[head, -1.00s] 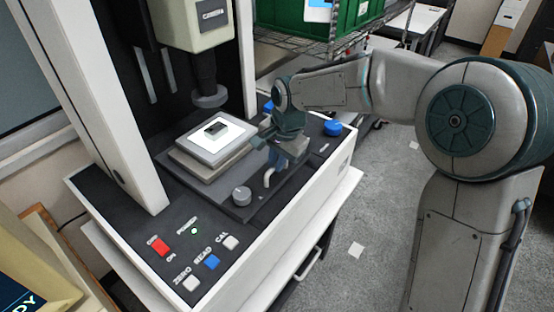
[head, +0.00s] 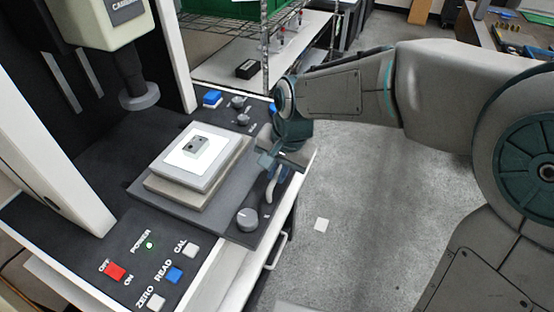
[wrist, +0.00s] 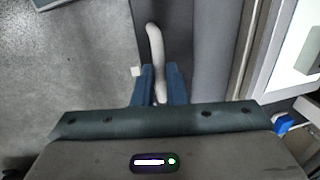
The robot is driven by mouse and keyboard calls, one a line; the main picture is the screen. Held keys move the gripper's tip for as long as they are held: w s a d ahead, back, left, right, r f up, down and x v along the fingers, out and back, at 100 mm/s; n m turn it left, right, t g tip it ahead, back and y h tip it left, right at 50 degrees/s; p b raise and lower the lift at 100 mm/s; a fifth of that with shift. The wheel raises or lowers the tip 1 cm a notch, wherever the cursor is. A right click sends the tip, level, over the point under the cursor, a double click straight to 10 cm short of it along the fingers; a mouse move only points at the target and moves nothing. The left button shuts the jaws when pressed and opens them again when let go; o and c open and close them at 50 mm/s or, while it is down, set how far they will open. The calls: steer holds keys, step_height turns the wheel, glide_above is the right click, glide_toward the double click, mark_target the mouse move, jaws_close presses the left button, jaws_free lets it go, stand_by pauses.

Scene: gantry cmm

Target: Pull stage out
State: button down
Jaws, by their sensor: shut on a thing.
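The stage is a dark flat plate (head: 225,213) carrying a stacked light platform (head: 164,187) with a lit white top and a small grey block (head: 196,147) on it. In the head view the plate reaches to the machine's front edge. A pale curved handle (wrist: 155,50) stands at the stage's front and also shows in the head view. My gripper (wrist: 158,88) is shut on this handle, with a blue finger on each side of it. In the head view my gripper (head: 276,168) is at the plate's right edge, partly hidden by my wrist.
The camera column (head: 138,95) hangs behind the stage. A round knob (head: 248,219) sits on the plate's near corner. Buttons, including a red power switch (head: 115,271), line the near panel. Grey floor (head: 350,200) is open to the right, with one white square on it.

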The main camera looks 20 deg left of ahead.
steer(key=shift+a, duration=0.1)
steer(key=c, duration=1.5)
jaws_free()
steer(key=d+r, duration=0.1)
steer(key=r, duration=0.3)
steer(key=d+r, duration=0.1)
steer(key=r, duration=0.4)
steer(key=d+r, duration=0.1)
steer(key=r, duration=0.3)
steer(key=shift+s+r, duration=0.2)
steer(key=shift+r, duration=0.1)
steer(key=shift+a, duration=0.1)
steer(key=s+d+f+t, duration=0.1)
steer(key=s+d+f, duration=0.1)
steer(key=d, duration=0.6)
steer(key=s+d+f+n+h, duration=0.1)
steer(key=s+d+f, duration=0.2)
steer(key=d, duration=0.5)
steer(key=s+d+f+t+h, duration=0.1)
steer(key=s+d+f, duration=0.2)
steer(key=d+f, duration=0.2)
steer(key=shift+d+n+t, duration=0.3)
steer(key=shift+d+n, duration=0.1)
steer(key=shift+d, duration=1.05)
